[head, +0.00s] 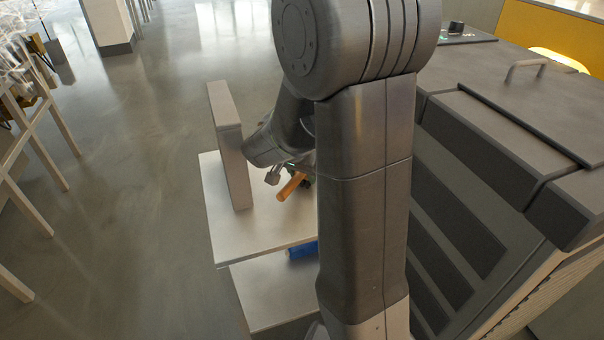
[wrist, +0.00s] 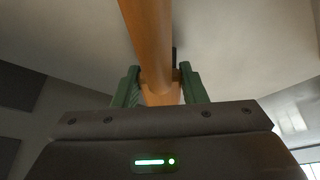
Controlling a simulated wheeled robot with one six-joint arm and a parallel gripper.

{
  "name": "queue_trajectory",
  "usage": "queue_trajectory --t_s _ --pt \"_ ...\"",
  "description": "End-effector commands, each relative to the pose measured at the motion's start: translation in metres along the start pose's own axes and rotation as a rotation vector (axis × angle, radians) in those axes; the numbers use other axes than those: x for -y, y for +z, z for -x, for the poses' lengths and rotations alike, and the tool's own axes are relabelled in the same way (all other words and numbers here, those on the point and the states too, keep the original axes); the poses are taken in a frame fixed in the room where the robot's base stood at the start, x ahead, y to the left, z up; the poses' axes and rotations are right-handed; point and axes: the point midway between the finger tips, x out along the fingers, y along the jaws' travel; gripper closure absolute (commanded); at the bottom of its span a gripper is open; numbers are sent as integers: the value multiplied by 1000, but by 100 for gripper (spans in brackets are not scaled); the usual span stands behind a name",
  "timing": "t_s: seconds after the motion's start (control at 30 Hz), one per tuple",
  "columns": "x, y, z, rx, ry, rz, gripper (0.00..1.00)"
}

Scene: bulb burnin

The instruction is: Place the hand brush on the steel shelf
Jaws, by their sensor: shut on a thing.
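The hand brush shows as an orange-brown wooden handle (head: 291,186) in the head view, just over the upper board of the pale steel shelf (head: 262,226). In the wrist view the brush's wooden body (wrist: 152,45) runs up from between the green fingers of my gripper (wrist: 161,88), which is shut on it. My gripper is partly hidden behind my arm in the head view. Bristles are not clearly visible. I cannot tell whether the brush touches the board.
An upright panel (head: 231,150) stands at the shelf's left side. A blue object (head: 302,249) lies on the lower board (head: 262,295), partly hidden. A big grey cabinet with a handled lid (head: 540,100) stands to the right. Open floor (head: 130,200) lies left.

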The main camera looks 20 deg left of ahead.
Motion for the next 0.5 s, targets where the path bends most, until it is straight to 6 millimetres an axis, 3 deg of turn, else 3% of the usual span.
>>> queue_trajectory --t_s 0.03,0.13,0.5 --pt "0 0 -1 0 0 0 58" --pt "0 0 -1 0 0 0 40" --pt "0 -1 3 0 0 0 40"
